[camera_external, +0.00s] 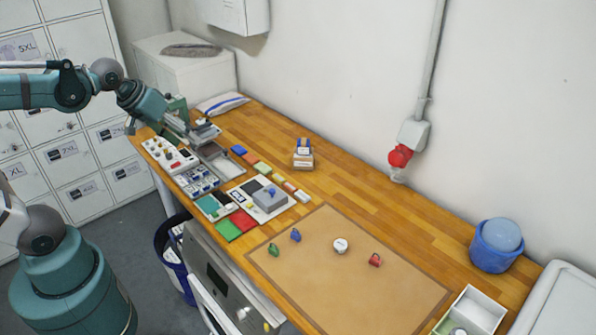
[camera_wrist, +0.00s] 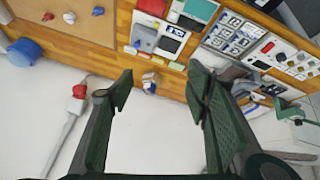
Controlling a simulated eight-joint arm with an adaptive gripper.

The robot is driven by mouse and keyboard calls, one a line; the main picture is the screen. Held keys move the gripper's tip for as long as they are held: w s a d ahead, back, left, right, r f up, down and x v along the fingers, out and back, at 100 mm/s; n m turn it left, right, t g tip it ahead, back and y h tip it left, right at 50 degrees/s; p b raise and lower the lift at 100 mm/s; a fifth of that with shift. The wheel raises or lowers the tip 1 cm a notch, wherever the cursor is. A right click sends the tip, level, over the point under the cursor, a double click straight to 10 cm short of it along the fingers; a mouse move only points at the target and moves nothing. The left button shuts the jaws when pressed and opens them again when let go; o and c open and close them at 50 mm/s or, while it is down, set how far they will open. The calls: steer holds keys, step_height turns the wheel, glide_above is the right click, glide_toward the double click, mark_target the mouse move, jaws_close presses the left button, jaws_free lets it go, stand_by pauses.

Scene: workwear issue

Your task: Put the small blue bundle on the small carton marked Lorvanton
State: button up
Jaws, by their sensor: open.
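A small blue bundle (camera_external: 295,235) lies on the brown mat, between a green bundle (camera_external: 273,248) and a white round object (camera_external: 340,244). A small carton (camera_external: 303,161) stands on the wooden worktop behind the mat, with a blue and white piece (camera_external: 304,145) at its top. The carton also shows in the wrist view (camera_wrist: 149,77). Its marking is too small to read. My gripper (camera_external: 208,134) is above the far left of the worktop, well away from both bundle and carton. Its fingers are apart and empty in the wrist view (camera_wrist: 160,88).
The mat (camera_external: 340,290) also holds a red bundle (camera_external: 375,260). Panels, coloured tiles and a grey block (camera_external: 269,200) with a blue piece on top crowd the left. A blue bucket (camera_external: 490,252) and an open box (camera_external: 482,312) stand right. The worktop right of the carton is clear.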

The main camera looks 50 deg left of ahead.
steer(key=s+f+m, duration=0.3)
steer(key=s, duration=0.3)
steer(key=shift+s+f+m+t, duration=0.2)
steer(key=shift+s+m+t, duration=0.05)
steer(key=shift+m+t, duration=0.05)
steer(key=shift+f, duration=0.1)
